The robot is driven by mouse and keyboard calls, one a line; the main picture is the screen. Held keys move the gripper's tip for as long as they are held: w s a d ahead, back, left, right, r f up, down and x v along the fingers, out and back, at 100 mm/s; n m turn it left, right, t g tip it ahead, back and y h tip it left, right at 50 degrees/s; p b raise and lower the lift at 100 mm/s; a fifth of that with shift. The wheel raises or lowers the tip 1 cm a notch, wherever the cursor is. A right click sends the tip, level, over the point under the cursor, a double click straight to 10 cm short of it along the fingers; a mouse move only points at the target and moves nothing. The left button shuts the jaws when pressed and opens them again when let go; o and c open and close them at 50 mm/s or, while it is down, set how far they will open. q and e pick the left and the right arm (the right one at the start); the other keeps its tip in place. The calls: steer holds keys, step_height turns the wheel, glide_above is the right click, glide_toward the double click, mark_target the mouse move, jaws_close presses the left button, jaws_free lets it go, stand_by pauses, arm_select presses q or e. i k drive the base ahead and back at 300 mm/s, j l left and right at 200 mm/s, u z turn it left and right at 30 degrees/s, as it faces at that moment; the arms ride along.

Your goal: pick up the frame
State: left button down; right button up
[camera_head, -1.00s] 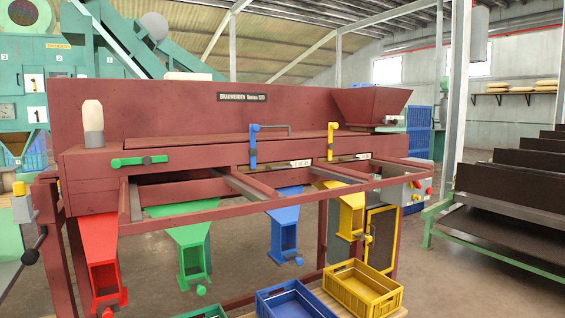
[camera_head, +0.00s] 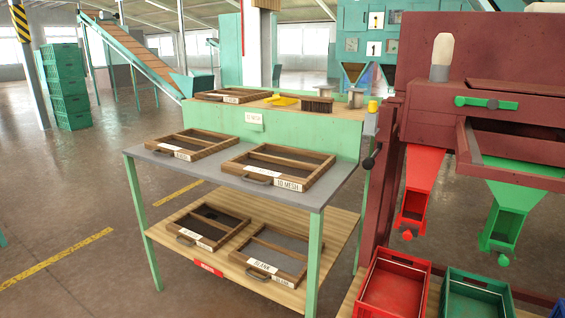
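Several wooden sieve frames with handles and white labels lie on a green two-level table in the head view. On its grey upper shelf are a frame at the left (camera_head: 188,145) and a larger one at the right, labelled 10 MESH (camera_head: 289,184). On the wooden lower shelf are a frame at the left (camera_head: 186,235) and one labelled BLANK (camera_head: 263,267). Another frame (camera_head: 228,90) lies on the raised back ledge. Which frame the task means cannot be told. Neither of my grippers shows.
The red machine (camera_head: 470,105) with red and green chutes stands at the right. A red crate (camera_head: 369,290) and a green crate (camera_head: 458,299) sit below it. A brush (camera_head: 317,106) lies on the ledge. Open floor (camera_head: 70,200) extends left of the table.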

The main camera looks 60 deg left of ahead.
mark_target(266, 164)
steer(key=u, duration=1.9)
